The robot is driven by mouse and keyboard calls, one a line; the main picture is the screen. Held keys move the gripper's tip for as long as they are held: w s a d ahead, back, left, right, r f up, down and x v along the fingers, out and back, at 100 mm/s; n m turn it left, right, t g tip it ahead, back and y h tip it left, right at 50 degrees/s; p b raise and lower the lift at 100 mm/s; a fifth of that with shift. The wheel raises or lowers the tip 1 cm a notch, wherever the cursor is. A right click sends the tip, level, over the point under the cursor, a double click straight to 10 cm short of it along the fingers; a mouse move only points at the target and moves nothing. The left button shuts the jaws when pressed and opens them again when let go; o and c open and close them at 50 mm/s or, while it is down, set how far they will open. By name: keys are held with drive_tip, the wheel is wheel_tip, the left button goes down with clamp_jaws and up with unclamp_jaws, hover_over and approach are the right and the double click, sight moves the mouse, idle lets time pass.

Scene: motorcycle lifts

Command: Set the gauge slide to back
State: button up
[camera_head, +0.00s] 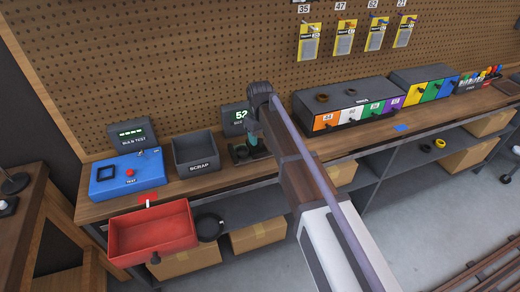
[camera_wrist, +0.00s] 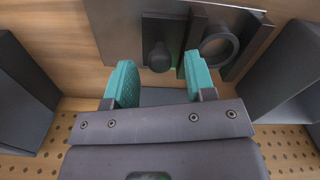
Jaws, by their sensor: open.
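The gauge (camera_head: 236,119) stands at the back of the bench in the head view, its green display reading 52. Beneath it lies a dark fixture (camera_head: 238,154), partly hidden by my arm. The wrist view shows its metal plate (camera_wrist: 120,32) with a dark round knob (camera_wrist: 158,56) on a dark block and a dark ring (camera_wrist: 234,50) beside it to the right. I cannot tell surely which part is the slide. My gripper (camera_wrist: 160,76) is open and empty, its teal fingers either side of the knob's line, apparently just short of it. It also shows in the head view (camera_head: 254,146).
A grey SCRAP bin (camera_head: 196,166) and a blue test box (camera_head: 127,187) stand left of the fixture. A colored drawer unit (camera_head: 345,98) stands to the right.

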drive_tip(key=shift+f, duration=0.35)
drive_tip(key=shift+c, duration=0.3)
clamp_jaws()
